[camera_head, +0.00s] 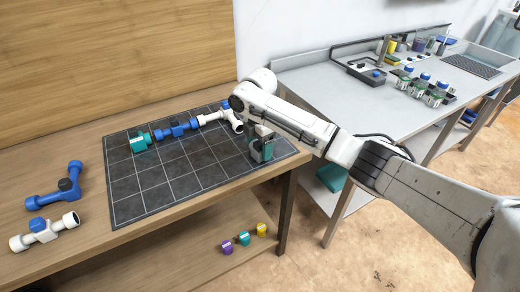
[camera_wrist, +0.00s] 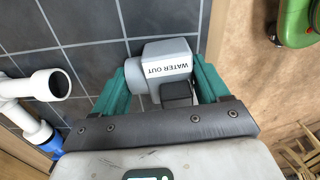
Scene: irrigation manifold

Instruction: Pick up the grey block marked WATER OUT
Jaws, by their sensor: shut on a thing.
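The grey block marked WATER OUT (camera_wrist: 168,50) is between the two teal fingers of my gripper (camera_wrist: 165,78) in the wrist view. The fingers close on it from both sides, and its white label faces the camera. A dark square part shows just in front of it. In the head view, my gripper (camera_head: 262,150) is at the right front corner of the dark gridded mat (camera_head: 150,190). There the block is mostly hidden by the fingers. I cannot tell whether it touches the mat.
A joined pipe run with a teal fitting (camera_head: 138,142), a blue part (camera_head: 178,130) and a white pipe (camera_head: 212,118) lies along the mat's back. A blue pipe (camera_head: 50,197) and a white pipe (camera_head: 45,232) lie left. Small caps (camera_head: 244,238) sit on the lower shelf.

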